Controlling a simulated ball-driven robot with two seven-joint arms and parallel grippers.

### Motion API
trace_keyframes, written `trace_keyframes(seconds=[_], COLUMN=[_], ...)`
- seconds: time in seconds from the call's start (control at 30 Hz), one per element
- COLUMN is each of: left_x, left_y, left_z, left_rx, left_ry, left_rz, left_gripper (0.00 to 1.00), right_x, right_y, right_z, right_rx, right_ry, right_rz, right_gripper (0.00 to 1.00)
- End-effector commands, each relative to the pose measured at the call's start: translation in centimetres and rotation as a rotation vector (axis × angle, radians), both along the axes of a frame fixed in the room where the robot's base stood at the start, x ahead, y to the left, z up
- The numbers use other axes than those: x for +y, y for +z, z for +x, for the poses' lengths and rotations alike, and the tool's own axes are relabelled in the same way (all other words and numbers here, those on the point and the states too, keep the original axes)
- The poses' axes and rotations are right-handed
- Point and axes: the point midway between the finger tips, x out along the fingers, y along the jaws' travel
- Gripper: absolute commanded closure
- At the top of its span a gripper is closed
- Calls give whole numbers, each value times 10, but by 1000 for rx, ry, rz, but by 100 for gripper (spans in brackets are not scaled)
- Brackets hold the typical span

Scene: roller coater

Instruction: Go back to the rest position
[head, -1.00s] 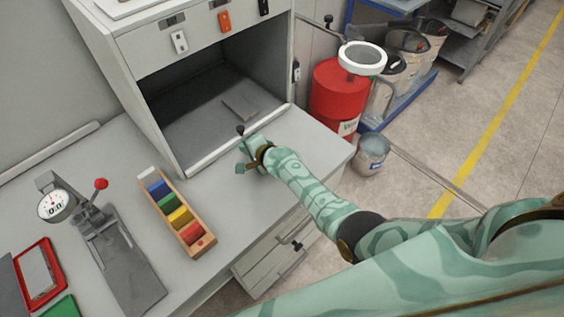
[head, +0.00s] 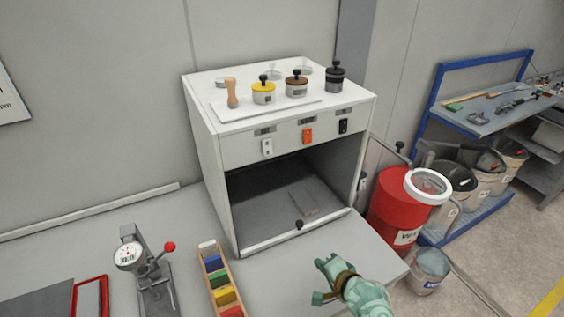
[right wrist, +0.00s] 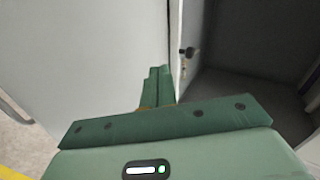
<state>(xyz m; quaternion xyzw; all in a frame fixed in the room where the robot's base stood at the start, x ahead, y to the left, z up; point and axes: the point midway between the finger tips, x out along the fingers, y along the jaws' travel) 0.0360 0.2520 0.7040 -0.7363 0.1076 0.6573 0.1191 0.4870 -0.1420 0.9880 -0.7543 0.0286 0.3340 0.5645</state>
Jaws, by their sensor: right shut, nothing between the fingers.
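My right gripper (head: 322,280) is over the front of the grey bench (head: 384,264), in front of the open lower compartment of the white cabinet (head: 210,165). It appears apart from the cabinet. In the right wrist view its green fingers (right wrist: 159,84) are shut together with nothing between them. A flat grey plate (head: 304,203) lies inside the compartment, away from the gripper. My left gripper is not in view.
A black knob (head: 299,224) stands at the compartment's front edge. A box of coloured blocks (head: 222,284) and a dial gauge stand (head: 153,283) are to the left. A red drum (head: 392,206) and a bucket (head: 430,268) stand on the right.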

Motion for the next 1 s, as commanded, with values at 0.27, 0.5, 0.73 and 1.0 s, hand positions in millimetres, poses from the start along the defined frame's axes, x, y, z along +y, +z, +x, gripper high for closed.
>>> trace_keyframes(seconds=[0.27,0.5,0.73,1.0], left_x=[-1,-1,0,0], left_y=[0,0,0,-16], left_z=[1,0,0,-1], left_rx=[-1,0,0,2], left_ry=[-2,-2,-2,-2], left_rz=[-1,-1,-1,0], left_gripper=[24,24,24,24], right_x=[-55,-106,-144,-144], right_y=[30,78,128,72], right_z=[-108,-169,-213,-217], right_rx=[-24,69,197,230], right_ry=[553,821,979,1071], right_rz=[-897,-1392,-1695,-1698], right_gripper=[100,100,100,100])
